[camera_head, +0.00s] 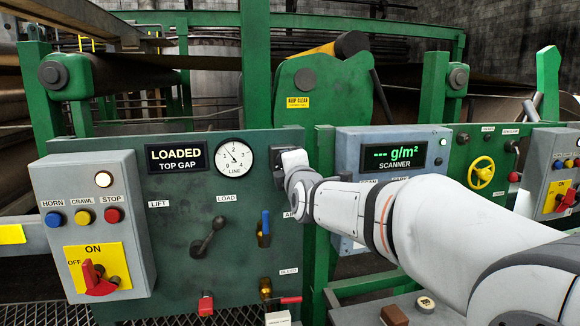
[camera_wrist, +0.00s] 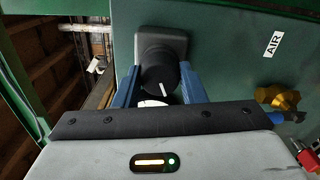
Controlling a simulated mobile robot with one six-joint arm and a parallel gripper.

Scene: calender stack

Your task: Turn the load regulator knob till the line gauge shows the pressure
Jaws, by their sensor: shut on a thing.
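The load regulator knob (camera_wrist: 158,72) is black and round with a white pointer line, on a grey square mount (camera_wrist: 176,44) in the wrist view. The blue fingers of my gripper (camera_wrist: 160,82) lie on either side of the knob, shut on it. In the head view my gripper (camera_head: 294,164) reaches the upper right of the green panel and hides the knob. The round white line gauge (camera_head: 233,157) is just left of it. Its needle points to the upper left, at low to middle scale; the exact value is too small to read.
The lit sign (camera_head: 176,157) reads LOADED. Below the gauge are a black load lever (camera_head: 208,238), a blue-handled valve (camera_head: 265,228) and a red-handled bleed valve (camera_head: 267,288). A grey switch box (camera_head: 94,222) stands out at left, the scanner box (camera_head: 391,153) at right.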

